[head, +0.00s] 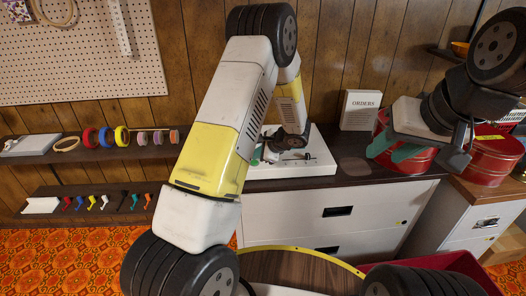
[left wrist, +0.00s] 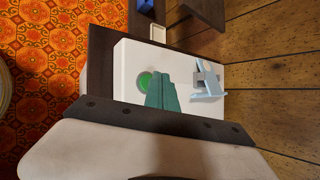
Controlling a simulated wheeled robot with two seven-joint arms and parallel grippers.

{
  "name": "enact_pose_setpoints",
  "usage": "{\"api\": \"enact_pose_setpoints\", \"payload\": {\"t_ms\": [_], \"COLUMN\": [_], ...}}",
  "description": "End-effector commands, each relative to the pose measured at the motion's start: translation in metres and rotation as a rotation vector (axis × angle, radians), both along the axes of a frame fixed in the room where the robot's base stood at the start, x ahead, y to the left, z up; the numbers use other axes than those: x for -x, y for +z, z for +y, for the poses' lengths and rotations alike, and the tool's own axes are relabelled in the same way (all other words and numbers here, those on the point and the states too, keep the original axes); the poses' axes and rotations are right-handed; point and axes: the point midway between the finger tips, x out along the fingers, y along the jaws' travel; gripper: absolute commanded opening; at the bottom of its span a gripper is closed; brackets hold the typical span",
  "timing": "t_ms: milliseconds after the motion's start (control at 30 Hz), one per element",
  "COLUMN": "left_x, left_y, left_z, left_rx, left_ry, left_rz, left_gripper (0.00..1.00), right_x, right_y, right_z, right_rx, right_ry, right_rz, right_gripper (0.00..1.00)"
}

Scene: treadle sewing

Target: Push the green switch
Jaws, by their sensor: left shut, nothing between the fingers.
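The green switch (left wrist: 146,82) is a round green button on top of a white box (left wrist: 135,57). The box also shows in the head view (head: 318,168), on the dark counter by the wall. My left gripper (left wrist: 162,92) has its green fingers shut and empty, over the box just beside the switch and partly overlapping its edge in the left wrist view. I cannot tell whether they touch it. In the head view my left arm hides much of the box, and the switch is not clear there. My right gripper (head: 392,149) is open and empty, in front of red tins.
A pale blue-grey lever piece (left wrist: 208,80) stands on the box beyond the fingers. A white ORDERS box (head: 360,110) stands right of it. Red round tins (head: 490,160) stand further right. Shelves at left hold coloured spools (head: 105,137) and small coloured items.

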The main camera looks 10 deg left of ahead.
Motion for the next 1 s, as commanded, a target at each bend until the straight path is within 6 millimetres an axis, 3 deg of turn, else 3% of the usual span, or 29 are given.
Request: {"api": "enact_pose_setpoints", "payload": {"t_ms": [600, 1000], "left_x": [0.000, 0.000], "left_y": [0.056, 0.059], "left_z": [0.000, 0.000], "left_rx": [0.001, 0.000], "left_ry": [0.000, -0.001], "left_rz": [-0.001, -0.001], "left_gripper": [0.00, 0.00], "right_x": [0.000, 0.000], "right_y": [0.000, 0.000], "right_z": [0.000, 0.000], "right_rx": [0.000, 0.000], "right_ry": [0.000, 0.000], "right_rz": [0.000, 0.000], "right_gripper": [0.36, 0.36]}}
